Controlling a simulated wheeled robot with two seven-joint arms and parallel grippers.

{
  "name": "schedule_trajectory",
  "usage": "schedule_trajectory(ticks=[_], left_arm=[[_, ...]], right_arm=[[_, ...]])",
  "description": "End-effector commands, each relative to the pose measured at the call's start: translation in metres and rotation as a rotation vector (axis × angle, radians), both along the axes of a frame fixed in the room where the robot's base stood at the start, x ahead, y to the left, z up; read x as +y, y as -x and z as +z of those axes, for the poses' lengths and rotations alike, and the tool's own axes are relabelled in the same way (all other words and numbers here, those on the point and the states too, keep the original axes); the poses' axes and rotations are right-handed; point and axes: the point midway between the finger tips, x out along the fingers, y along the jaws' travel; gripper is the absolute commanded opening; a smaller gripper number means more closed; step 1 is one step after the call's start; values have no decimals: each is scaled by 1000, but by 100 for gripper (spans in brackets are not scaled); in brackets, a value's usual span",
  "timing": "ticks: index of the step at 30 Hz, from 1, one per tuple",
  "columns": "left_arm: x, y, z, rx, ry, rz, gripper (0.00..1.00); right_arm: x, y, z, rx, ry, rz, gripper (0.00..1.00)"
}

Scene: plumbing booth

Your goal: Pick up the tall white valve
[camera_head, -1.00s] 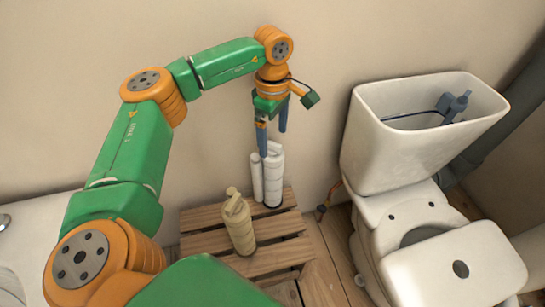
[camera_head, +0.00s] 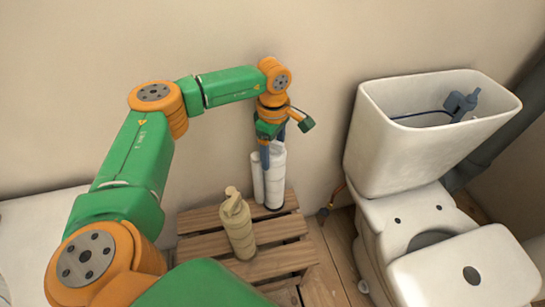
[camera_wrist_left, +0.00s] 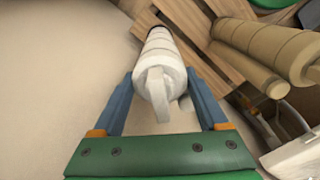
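The tall white valve (camera_head: 276,182) stands upright on a slatted wooden stool near the wall. A slimmer white cylinder is beside it on its left. My left gripper (camera_head: 272,152) is at the valve's top, pointing down. In the left wrist view the white valve (camera_wrist_left: 158,52) lies between the two blue fingers of my left gripper (camera_wrist_left: 160,76). The fingers are spread with a gap on both sides of its top, so the gripper is open. In the head view the fingers partly hide the valve's top. My right gripper is not in view.
A beige valve-like bottle (camera_head: 238,225) stands in front on the wooden stool (camera_head: 203,245); its body also shows in the wrist view (camera_wrist_left: 268,42). A toilet (camera_head: 400,215) with an open cistern stands to the right. The wall is close behind the white valve.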

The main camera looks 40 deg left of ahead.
Motion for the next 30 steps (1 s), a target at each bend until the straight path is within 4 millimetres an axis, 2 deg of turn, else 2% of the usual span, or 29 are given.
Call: schedule_trajectory(ticks=[1, 4, 14, 17, 24, 27, 30], left_arm=[[0, 0, 0, 0, 0, 0, 27], [0, 0, 0, 0, 0, 0, 0], [0, 0, 4, -2, 1, 0, 0], [0, -1, 21, -3, 2, 0, 0], [0, -1, 80, -3, 2, 0, 0], [0, -1, 95, -3, 2, 1, 0], [0, 0, 101, -1, 1, 0, 0]], right_arm=[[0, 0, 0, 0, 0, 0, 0], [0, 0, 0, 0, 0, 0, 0], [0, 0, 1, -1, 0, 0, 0], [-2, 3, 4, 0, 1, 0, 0], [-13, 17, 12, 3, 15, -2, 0], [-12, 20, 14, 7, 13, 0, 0], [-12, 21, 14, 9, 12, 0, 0]])
